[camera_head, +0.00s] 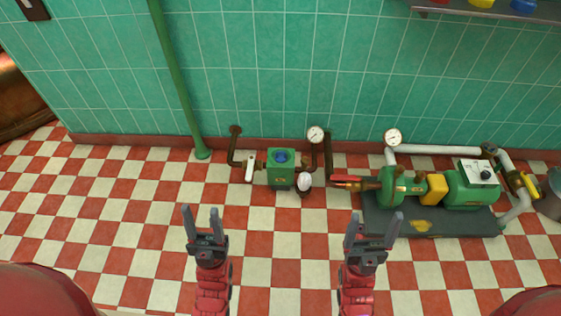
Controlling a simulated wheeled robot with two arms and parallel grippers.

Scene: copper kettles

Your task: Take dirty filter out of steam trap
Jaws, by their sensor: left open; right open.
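The steam trap (281,178) looks like a small green box on a brown pipe run low along the tiled wall. A blue round part (282,157) sits on its top; I cannot tell whether it is a cap or the filter. No dirty filter can be made out. My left gripper (202,219) is open and empty, in front of the trap and to its left. My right gripper (374,227) is open and empty, in front of the trap and to its right. Both are apart from it.
A white-handled valve (249,168) and a gauge (315,134) flank the trap. A green pump (470,187) on a dark base (440,223) stands to the right, with a red-handled valve (347,179). A green pipe (180,85) rises at the left. The checkered floor (130,234) at left is clear.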

